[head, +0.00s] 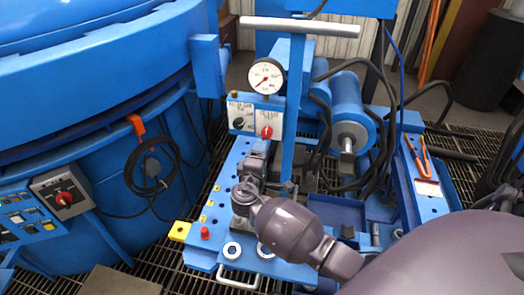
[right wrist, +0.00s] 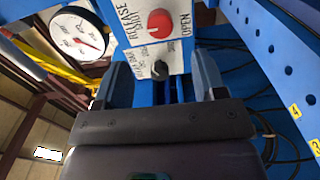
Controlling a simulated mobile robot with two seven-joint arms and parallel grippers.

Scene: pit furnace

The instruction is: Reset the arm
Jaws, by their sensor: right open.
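My right arm comes in from the lower right in the head view. Its gripper (head: 257,150) is above the blue perforated plate, just below a small control panel (head: 256,101). In the right wrist view the two fingers of the gripper (right wrist: 165,75) stand apart, with nothing seen held between them. The panel (right wrist: 148,58) lies beyond them, with a red knob (right wrist: 160,22) and a black knob (right wrist: 160,70). Whether the fingers touch the panel or the blue post cannot be told. My left gripper is not in view.
A round gauge (head: 266,76) sits above the panel, under a grey T-handle bar (head: 300,27). The large blue furnace (head: 100,60) fills the left. A blue cylinder (head: 347,110) with black hoses stands right of the post. Orange-handled pliers (head: 418,155) lie at right.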

